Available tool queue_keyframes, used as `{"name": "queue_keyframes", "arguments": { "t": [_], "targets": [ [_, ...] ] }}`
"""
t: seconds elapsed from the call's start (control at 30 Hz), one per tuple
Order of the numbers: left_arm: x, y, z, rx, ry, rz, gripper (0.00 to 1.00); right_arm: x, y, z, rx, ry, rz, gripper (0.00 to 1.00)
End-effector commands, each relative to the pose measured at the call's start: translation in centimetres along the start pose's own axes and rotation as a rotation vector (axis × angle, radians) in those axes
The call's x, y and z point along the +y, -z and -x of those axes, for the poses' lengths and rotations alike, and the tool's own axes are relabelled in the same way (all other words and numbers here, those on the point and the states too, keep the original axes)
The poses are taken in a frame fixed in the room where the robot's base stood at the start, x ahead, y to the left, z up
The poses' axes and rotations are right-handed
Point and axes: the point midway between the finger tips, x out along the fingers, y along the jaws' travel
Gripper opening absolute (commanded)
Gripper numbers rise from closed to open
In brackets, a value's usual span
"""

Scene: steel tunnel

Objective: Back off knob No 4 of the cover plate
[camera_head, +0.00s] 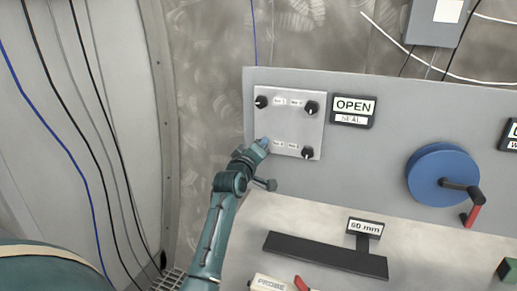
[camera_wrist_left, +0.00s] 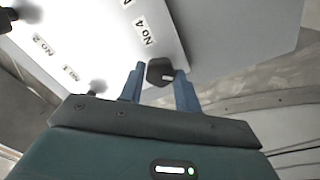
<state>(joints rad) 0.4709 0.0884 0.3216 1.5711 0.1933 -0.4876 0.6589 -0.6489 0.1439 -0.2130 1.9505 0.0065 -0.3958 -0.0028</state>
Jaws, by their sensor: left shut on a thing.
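The cover plate (camera_head: 287,124) is a light metal square on the grey panel, with a black knob near each corner. Knob No 4 (camera_wrist_left: 160,71) is dark and sits beside its "No 4" label in the left wrist view. My left gripper (camera_head: 264,143) reaches the plate's lower left corner and hides that knob in the head view. In the left wrist view its two blue fingers stand on either side of the knob, shut on it. The other knobs, upper left (camera_head: 261,101), upper right (camera_head: 311,107) and lower right (camera_head: 307,153), are free. My right gripper is not in view.
An "OPEN SEAL" sign (camera_head: 352,111) is right of the plate. A blue wheel (camera_head: 437,175) with a red-handled crank stands farther right. Below are a black T-shaped bar (camera_head: 325,254) under a "60 mm" label and a "PROBE" label (camera_head: 268,284). Cables (camera_head: 88,130) run down the left wall.

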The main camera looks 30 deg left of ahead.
Motion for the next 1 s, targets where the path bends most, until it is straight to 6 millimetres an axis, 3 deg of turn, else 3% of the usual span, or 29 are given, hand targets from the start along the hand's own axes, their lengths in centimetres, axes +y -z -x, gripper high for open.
{"name": "queue_keyframes", "arguments": {
  "t": [0.6,1.0],
  "targets": [
    [-0.04,-0.09,-0.01,-0.001,0.000,0.551,0.10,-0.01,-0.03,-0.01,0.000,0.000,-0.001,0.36],
    [-0.10,-0.05,-0.01,0.000,0.001,0.726,0.10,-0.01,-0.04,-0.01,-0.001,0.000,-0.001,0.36]
  ]
}}
